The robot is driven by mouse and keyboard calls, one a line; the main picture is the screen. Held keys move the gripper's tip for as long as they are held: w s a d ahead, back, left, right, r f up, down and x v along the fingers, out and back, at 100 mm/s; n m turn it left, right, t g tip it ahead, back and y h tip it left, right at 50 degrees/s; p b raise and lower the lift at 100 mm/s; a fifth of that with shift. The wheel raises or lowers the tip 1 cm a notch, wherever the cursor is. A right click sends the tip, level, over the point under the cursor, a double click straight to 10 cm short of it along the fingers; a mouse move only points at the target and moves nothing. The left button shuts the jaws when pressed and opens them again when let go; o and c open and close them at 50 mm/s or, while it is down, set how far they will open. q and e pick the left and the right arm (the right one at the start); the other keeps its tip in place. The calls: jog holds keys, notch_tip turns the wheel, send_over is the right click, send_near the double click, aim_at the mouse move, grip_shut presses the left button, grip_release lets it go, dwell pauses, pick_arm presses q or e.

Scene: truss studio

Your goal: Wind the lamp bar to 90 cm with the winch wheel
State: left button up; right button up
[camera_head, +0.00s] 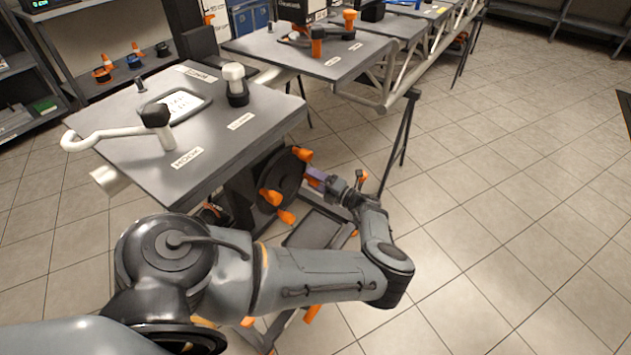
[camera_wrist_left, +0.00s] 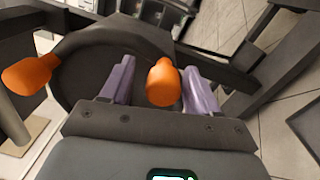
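The winch wheel (camera_head: 284,172) is a dark disc with several orange handles, mounted on the side of a grey table's stand. In the left wrist view the wheel (camera_wrist_left: 95,42) fills the upper left. My left gripper (camera_head: 314,178) is beside the wheel's right side. In the wrist view its purple fingers (camera_wrist_left: 158,88) stand open, with one orange handle (camera_wrist_left: 163,83) between them. A gap shows on the handle's left; on its right the finger is very close. Another orange handle (camera_wrist_left: 28,74) is at the left. I cannot make out the lamp bar. My right gripper is not in view.
More tables and a truss (camera_head: 385,75) stand behind. The tiled floor (camera_head: 510,220) at the right is clear.

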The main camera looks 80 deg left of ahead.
pick_arm(q)
jog(key=shift+d, duration=0.1)
jog(key=shift+w+d+f, duration=0.1)
jog(key=shift+w+d, duration=0.1)
jog(key=shift+d, duration=0.1)
jog(key=p+v, duration=0.2)
jog(key=v, duration=0.8)
